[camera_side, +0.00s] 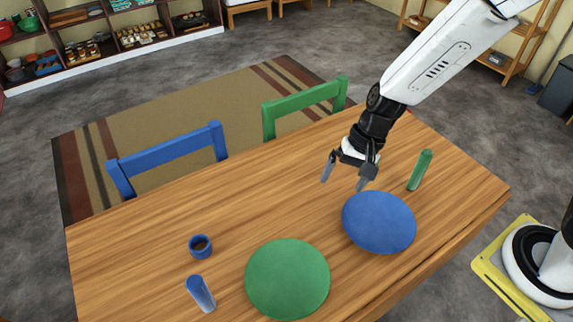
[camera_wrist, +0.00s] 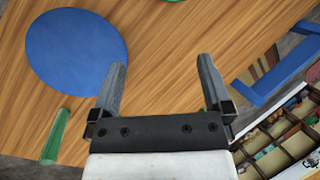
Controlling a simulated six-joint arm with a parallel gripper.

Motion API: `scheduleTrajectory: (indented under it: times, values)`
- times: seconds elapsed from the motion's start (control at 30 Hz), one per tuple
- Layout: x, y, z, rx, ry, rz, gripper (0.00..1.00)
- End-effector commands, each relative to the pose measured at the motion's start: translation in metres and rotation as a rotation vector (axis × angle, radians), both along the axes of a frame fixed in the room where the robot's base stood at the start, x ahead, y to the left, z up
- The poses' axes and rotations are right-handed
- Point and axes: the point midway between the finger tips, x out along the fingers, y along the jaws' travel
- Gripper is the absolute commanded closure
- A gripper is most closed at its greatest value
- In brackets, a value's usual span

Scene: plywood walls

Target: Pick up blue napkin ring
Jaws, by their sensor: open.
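The blue napkin ring (camera_side: 200,246) stands on the wooden table at the left in the side view, a short dark-centred ring. It does not show in the wrist view. My gripper (camera_side: 344,178) is open and empty above the table, far to the right of the ring and just behind a blue round plate. In the wrist view, my gripper (camera_wrist: 162,66) has its two fingers spread apart with only bare wood between them.
Blue (camera_side: 168,150) and green (camera_side: 305,98) chair backs line the far edge.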

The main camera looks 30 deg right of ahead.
Motion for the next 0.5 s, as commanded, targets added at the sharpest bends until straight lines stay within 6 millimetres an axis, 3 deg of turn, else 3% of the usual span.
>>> scheduleTrajectory:
  times: [0.5]
  values:
    - [0.048, 0.12, -0.059, 0.358, 0.281, -0.429, 0.0]
